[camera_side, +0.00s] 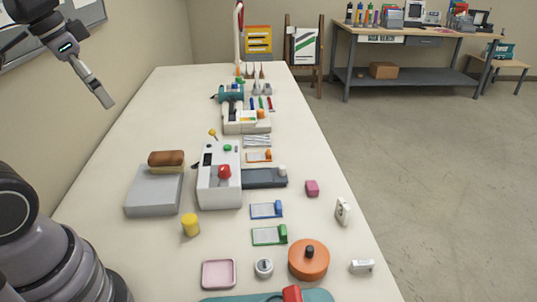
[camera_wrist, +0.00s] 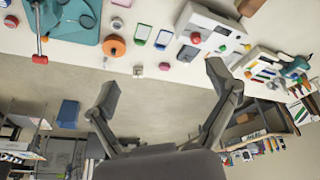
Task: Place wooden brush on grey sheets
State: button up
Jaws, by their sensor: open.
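The brush appears to rest on the stack. A brown piece at the top of the wrist view looks like the brush (camera_wrist: 250,7), partly cut off. My gripper (camera_side: 105,101) is high at the upper left, apart from the brush and sheets. In the wrist view its fingers (camera_wrist: 165,88) are spread wide with nothing between them.
An orange round container (camera_side: 308,260) and a pink tray (camera_side: 219,274) are nearer. The table's left far stretch is clear.

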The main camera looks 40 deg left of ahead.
jog(key=shift+s+d+r+n+t+y, duration=0.15)
jog(key=shift+s+n+t, duration=0.3)
jog(key=shift+s, duration=0.5)
jog(key=shift+s+a+r+n+t+y, duration=0.1)
jog(key=shift+s+n+t+y, duration=0.25)
jog(key=shift+s, duration=0.6)
